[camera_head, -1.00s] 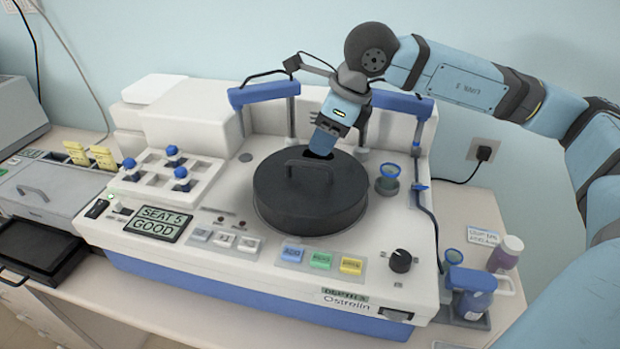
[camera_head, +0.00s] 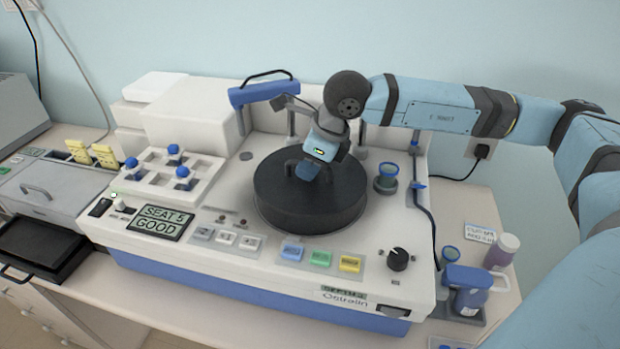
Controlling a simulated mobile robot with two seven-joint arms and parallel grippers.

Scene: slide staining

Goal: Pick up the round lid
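The round lid (camera_head: 312,205) is a dark, flat disc with a bar handle on top, sitting on the white staining machine (camera_head: 215,262). My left gripper is not in view.
A blue-topped arm (camera_head: 264,91) stands behind the lid on the left. A small blue-rimmed cup (camera_head: 386,177) is close to the lid's right. A rack with blue knobs (camera_head: 170,178) is to the left, and bottles (camera_head: 502,252) are at the right.

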